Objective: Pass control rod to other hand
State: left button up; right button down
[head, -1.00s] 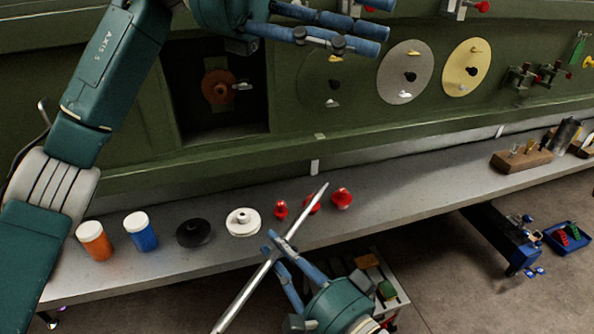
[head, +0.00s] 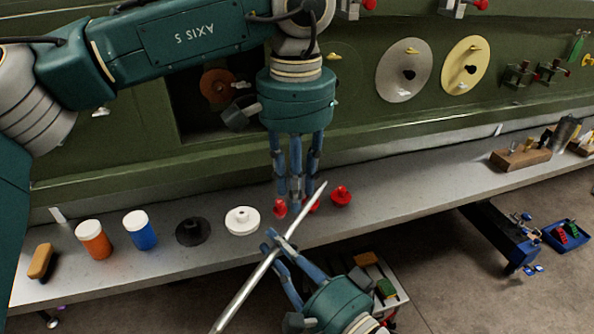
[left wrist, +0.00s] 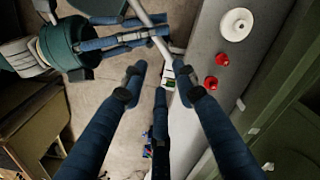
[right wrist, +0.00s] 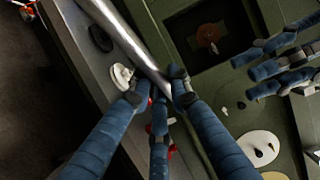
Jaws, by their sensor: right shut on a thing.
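The control rod is a long silver bar (head: 249,286), slanting from lower left to upper right in the head view. My right gripper (head: 277,246) is shut on it, below its upper end. In the right wrist view the rod (right wrist: 127,40) passes between the right fingertips. My left gripper (head: 296,197) points down, with its fingertips close to the rod's upper part in the picture. In the left wrist view its fingers (left wrist: 162,86) are spread and empty, and the rod (left wrist: 149,25) shows beyond the tips. I cannot tell the exact gap.
The grey bench (head: 400,200) carries an orange jar (head: 94,243), a blue jar (head: 141,233), a black disc (head: 193,232), a white disc (head: 242,222) and red knobs (head: 341,196). The green fuselage panel (head: 350,125) stands behind. A small cart (head: 385,275) is beyond the right gripper.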

aim_at(297, 224)
pick_arm(q)
notch_tip(297, 224, down, 9)
jog(key=shift+f, duration=0.15)
dwell(0.4)
jog(key=shift+s+d, duration=0.1)
grip_shut()
pick_arm(e)
jog(key=c, duration=1.5)
grip_release()
jog(key=shift+c, duration=0.2)
